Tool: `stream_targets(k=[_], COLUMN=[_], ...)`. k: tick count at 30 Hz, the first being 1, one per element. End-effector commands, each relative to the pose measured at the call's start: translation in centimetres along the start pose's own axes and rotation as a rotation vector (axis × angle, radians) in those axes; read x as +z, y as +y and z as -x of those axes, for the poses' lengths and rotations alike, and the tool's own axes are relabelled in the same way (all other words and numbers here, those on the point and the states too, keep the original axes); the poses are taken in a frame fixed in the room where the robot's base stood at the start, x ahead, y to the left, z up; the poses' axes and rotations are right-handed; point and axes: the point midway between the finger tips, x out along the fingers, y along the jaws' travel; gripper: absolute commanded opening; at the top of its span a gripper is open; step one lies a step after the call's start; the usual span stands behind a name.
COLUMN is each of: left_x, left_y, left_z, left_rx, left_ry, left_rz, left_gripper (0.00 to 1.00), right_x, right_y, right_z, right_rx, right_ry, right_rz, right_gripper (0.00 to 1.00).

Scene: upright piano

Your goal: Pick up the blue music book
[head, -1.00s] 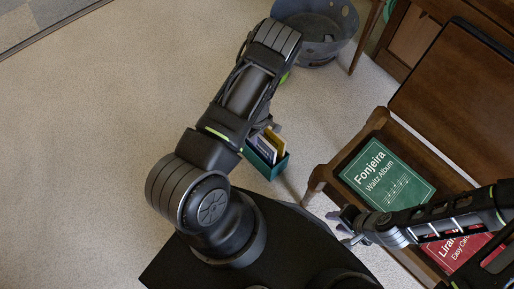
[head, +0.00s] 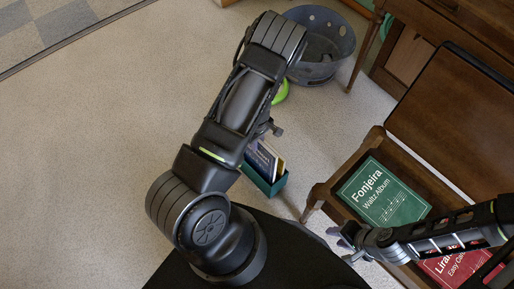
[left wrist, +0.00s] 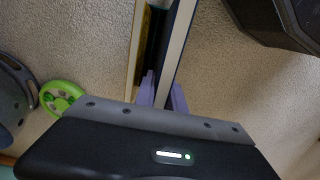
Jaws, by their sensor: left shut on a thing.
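The blue music book (head: 258,160) is in a small teal holder (head: 264,184) on the floor, next to other books. My left gripper (head: 267,131) is at the top of the books, mostly hidden behind my forearm. In the left wrist view the gripper's purple fingers (left wrist: 163,98) are shut on the upper edge of the blue book (left wrist: 180,45), whose pale pages show edge-on. A yellowish book (left wrist: 137,48) stands beside it, apart from the fingers. My right gripper (head: 343,243) is in front of the wooden chair, its fingers apart and empty.
The wooden chair (head: 318,196) holds a green Fonjeira book (head: 383,195) and a red book (head: 455,262). A grey bin (head: 322,48) and a green round thing (head: 281,90) lie beyond my left forearm. Open carpet (head: 90,150) is at the left.

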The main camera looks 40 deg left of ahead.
Motion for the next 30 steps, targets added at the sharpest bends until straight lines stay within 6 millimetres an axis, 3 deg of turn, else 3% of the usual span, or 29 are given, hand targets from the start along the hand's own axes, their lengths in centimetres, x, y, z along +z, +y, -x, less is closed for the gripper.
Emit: stream_targets(k=[3,12,30], left_x=[0.0,0.1,0.0], left_y=[0.1,0.1,0.0], left_z=[3.0,7.0,7.7], left_rx=[0.003,0.001,0.0], left_ry=[0.0,-0.001,0.0], left_rz=[0.0,-0.001,0.0], left_gripper=[0.0,0.0,0.0], right_x=[0.0,0.0,0.0], right_y=[-0.4,-0.8,-0.9], right_z=[1.1,2.1,2.2], right_rx=[0.0,0.0,0.0], right_ry=[0.0,0.0,0.0], right_rz=[0.001,0.002,0.002], right_gripper=[0.36,0.36,0.36])
